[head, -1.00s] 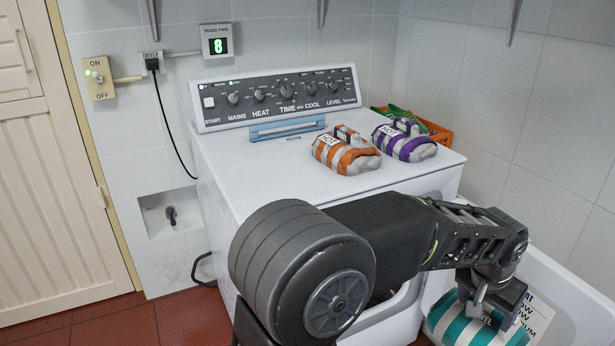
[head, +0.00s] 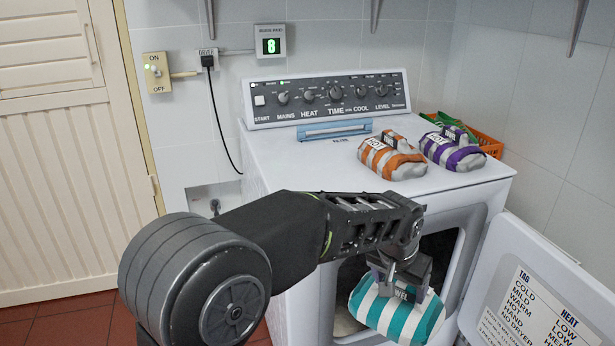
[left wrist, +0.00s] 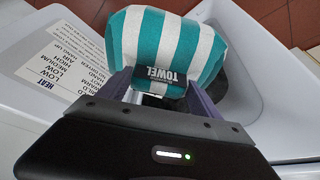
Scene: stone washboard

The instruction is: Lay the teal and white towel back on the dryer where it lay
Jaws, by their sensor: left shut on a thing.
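The teal and white striped towel bundle (head: 392,315) hangs in front of the dryer's open doorway, low in the head view. My left gripper (head: 402,284) is shut on it from above, at its dark label tag. In the left wrist view the towel (left wrist: 205,45) fills the upper middle, with the label reading TOWEL between the fingers (left wrist: 160,90). The white dryer (head: 270,165) has a flat top and a control panel at its back. The orange striped bundle (head: 395,163) and the purple striped bundle (head: 460,155) rest on the top's right part. My right gripper is not in view.
The dryer door (head: 545,285) stands open at the right, with a printed tag and heat chart. A blue filter handle (head: 335,131) lies at the back of the top. An orange crate (head: 490,143) stands behind the purple bundle. The top's front left is clear.

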